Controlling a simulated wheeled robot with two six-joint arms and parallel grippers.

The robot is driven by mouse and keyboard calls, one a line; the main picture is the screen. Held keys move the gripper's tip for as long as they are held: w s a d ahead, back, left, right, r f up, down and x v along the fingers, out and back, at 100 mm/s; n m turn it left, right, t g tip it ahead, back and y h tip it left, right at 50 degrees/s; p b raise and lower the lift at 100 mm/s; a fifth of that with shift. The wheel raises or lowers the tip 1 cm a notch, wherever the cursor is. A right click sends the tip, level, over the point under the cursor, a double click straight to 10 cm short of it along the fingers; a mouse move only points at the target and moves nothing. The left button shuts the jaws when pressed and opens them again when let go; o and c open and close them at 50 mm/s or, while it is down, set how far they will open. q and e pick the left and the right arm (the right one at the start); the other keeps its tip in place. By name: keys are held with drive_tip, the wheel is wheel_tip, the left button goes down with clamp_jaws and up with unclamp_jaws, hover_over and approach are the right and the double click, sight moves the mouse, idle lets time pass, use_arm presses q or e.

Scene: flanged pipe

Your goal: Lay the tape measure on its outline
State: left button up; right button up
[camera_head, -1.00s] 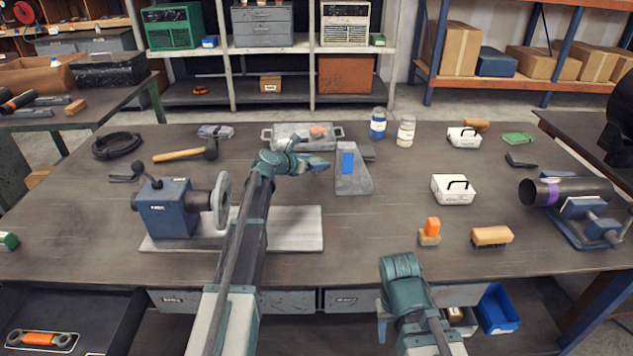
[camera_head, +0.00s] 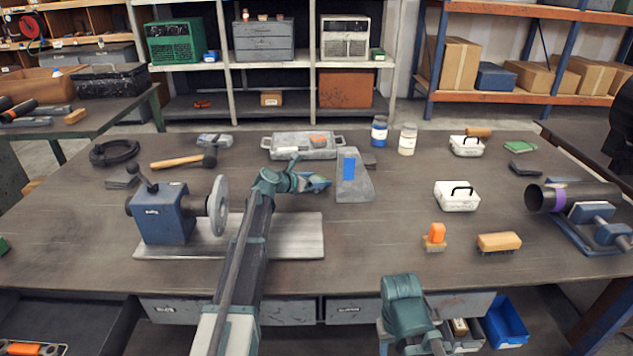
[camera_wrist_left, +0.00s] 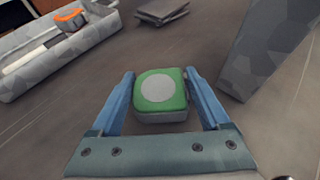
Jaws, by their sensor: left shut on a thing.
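The tape measure (camera_wrist_left: 160,92) is a green rounded square with a pale grey disc on top. It sits between the two blue fingers of my left gripper (camera_wrist_left: 164,100) in the left wrist view, and they are shut on it. In the head view my left gripper (camera_head: 322,184) is over the middle of the table, just left of the grey wedge-shaped block (camera_head: 355,190); the tape measure cannot be made out there. I cannot see an outline for it in either view. Part of my right arm shows at the lower middle; its gripper is not visible.
A grey tray (camera_head: 270,150) lies behind my left gripper. The blue machine (camera_head: 168,215) on a pale plate stands to the left. White boxes, an orange-topped brush (camera_head: 435,236) and a wooden brush (camera_head: 498,243) lie to the right. The middle front is clear.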

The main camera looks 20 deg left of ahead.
use_arm(q)
drive_tip(key=o, duration=1.5)
